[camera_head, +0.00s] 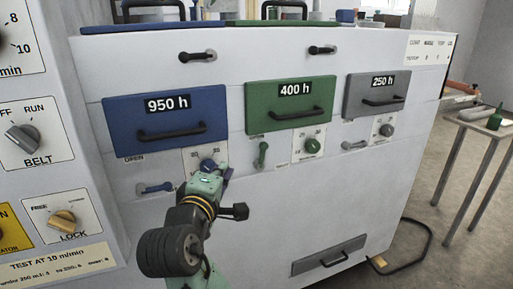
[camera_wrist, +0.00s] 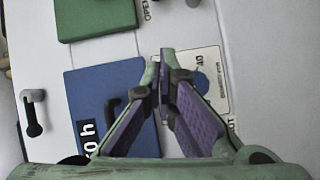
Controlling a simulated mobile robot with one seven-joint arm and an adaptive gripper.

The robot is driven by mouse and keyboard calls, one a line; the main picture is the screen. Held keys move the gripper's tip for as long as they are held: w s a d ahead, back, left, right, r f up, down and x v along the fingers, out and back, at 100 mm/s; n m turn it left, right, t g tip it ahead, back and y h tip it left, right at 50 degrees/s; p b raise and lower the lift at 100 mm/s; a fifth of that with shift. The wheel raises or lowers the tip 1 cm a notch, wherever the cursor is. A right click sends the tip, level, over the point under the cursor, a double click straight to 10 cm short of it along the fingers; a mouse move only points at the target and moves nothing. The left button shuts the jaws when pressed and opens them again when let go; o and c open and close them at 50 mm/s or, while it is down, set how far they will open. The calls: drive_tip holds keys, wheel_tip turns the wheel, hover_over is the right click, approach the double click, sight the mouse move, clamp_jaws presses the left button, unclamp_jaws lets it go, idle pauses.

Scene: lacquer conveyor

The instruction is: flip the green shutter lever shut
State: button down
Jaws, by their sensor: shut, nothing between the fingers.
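The green shutter lever (camera_head: 262,154) is on the white machine front, under the green 400 h panel (camera_head: 290,107) and left of the green dial (camera_head: 312,146). It stands about upright, beside a small label too faint to read. My gripper (camera_head: 227,173) is shut and empty, in front of the blue dial (camera_head: 208,165), below and left of the green lever and apart from it. In the wrist view the closed fingers (camera_wrist: 168,62) lie over the blue panel's edge and its dial plate; the green panel (camera_wrist: 95,18) is at top left. The green lever is not clearly visible there.
The blue 950 h panel (camera_head: 168,118) has a black handle and a lever (camera_head: 155,187) lying sideways below it. The grey 250 h panel (camera_head: 376,95) also has a sideways lever (camera_head: 354,145). A lower grey drawer (camera_head: 328,257) has a handle. A side table (camera_head: 487,127) stands right.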

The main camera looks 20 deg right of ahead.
sight(261, 156)
drive_tip(key=shift+d+f, duration=0.15)
drive_tip(key=shift+d, duration=0.35)
drive_tip(key=shift+g+h, duration=0.3)
drive_tip(key=p+x, duration=0.1)
drive_tip(key=x, duration=0.3)
drive_tip(key=d+p+x, duration=0.1)
drive_tip(key=x, duration=0.3)
drive_tip(key=s+p+x, duration=0.1)
drive_tip(key=x, duration=0.3)
drive_tip(key=shift+d, duration=0.3)
drive_tip(key=shift+w+d+f, duration=0.15)
drive_tip(key=shift+d+f, duration=0.05)
drive_tip(key=shift+d, duration=0.25)
drive_tip(key=shift+d, duration=0.3)
